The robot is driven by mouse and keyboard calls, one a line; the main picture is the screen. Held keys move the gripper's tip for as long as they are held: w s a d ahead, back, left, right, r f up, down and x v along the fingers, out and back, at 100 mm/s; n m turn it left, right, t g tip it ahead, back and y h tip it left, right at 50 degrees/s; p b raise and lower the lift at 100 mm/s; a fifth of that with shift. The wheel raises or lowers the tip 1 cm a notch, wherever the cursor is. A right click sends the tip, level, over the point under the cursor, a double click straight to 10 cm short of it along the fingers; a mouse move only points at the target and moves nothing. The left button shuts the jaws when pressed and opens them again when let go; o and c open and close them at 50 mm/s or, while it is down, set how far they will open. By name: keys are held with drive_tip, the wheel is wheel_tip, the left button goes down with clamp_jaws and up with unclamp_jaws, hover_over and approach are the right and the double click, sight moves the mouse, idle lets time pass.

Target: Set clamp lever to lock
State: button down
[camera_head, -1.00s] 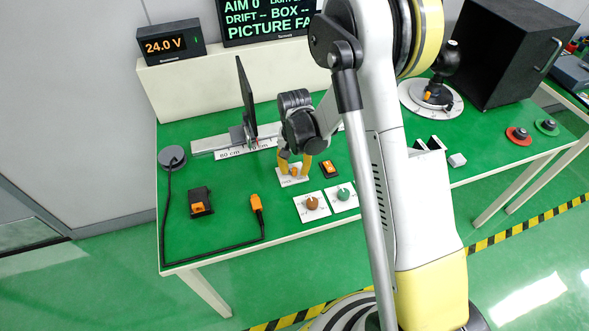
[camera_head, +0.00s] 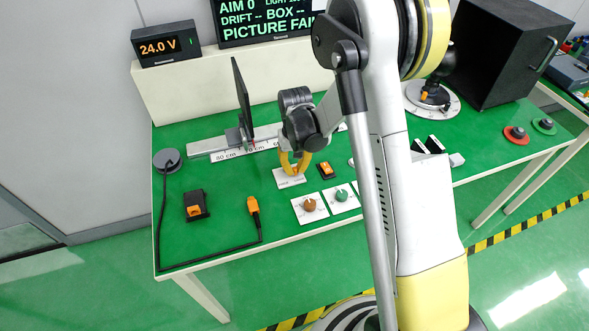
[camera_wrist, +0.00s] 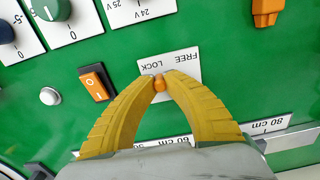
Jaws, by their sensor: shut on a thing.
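The clamp lever's small orange knob (camera_wrist: 160,84) shows between my fingertips in the wrist view. It sits at the edge of a white plate (camera_wrist: 188,72) marked FREE and LOCK, upside down in that view. My gripper (camera_wrist: 165,76) has its yellow fingers closed on the knob. In the head view my gripper (camera_head: 292,172) is low over the same white plate (camera_head: 289,181), and the fingers hide the lever. Which mark the lever points to I cannot tell.
An orange rocker switch (camera_wrist: 97,83) and a round white button (camera_wrist: 50,96) lie left of my fingers. Brown (camera_head: 309,205) and green (camera_head: 341,196) knobs stand in front. A ruled rail (camera_head: 225,150) with a dark upright panel (camera_head: 243,100) is behind.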

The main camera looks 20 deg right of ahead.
sight(295, 168)
drive_tip(key=c, duration=1.4)
unclamp_jaws()
wheel_tip(295, 168, up, 12)
drive_tip(key=shift+r, duration=0.1)
